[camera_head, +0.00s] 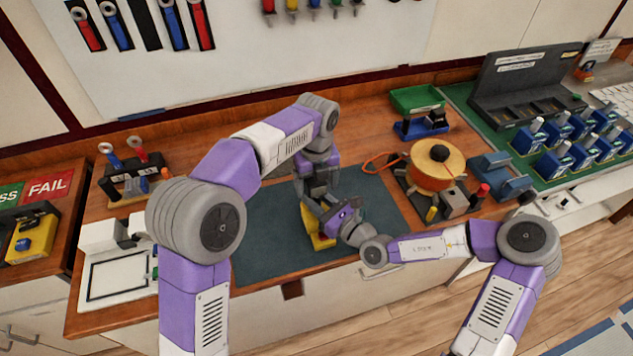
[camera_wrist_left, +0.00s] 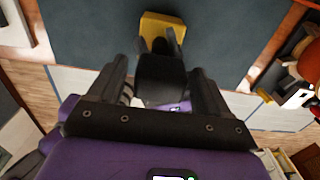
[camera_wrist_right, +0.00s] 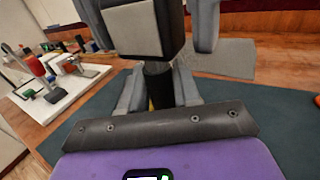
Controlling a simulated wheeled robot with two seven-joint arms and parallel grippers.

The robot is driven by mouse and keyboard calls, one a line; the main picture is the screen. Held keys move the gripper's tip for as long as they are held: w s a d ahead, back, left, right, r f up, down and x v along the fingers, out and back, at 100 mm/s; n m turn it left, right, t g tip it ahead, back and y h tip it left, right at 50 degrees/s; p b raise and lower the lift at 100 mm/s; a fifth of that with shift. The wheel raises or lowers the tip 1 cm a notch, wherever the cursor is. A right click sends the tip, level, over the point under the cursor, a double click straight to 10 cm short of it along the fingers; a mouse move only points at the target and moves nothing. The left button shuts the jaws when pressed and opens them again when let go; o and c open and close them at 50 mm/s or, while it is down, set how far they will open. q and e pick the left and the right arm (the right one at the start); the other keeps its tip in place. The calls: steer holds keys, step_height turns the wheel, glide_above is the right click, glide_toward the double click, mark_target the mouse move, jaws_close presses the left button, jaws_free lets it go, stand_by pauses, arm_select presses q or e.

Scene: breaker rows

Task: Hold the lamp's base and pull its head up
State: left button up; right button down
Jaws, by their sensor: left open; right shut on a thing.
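The lamp has a yellow foot (camera_head: 318,236), also visible in the left wrist view (camera_wrist_left: 162,24), and stands on the dark mat. Its black, blocky head (camera_wrist_right: 140,26) has a pale panel and sits over a dark round post (camera_wrist_right: 158,88). My left gripper (camera_head: 317,188) is open above the lamp, its fingers on either side of the head (camera_wrist_left: 160,82) with visible gaps. My right gripper (camera_wrist_right: 157,78) comes in low from the side and is shut on the post of the base, under the head. The arms hide much of the lamp in the head view.
The dark mat (camera_head: 262,238) is mostly clear. An orange round device (camera_head: 436,168) and a small grey-and-red stand are to its right. A white tray (camera_head: 115,280) is at left. A green bin (camera_head: 417,99) and blue units (camera_head: 540,138) are further right.

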arm_select(q)
steer(key=c, duration=1.4)
step_height(320, 180, up, 8)
steer(key=shift+f, duration=0.15)
arm_select(e)
steer(key=shift+f, duration=0.1)
arm_select(q)
steer(key=o, duration=1.4)
step_height(320, 180, up, 7)
steer(key=shift+r, duration=0.2)
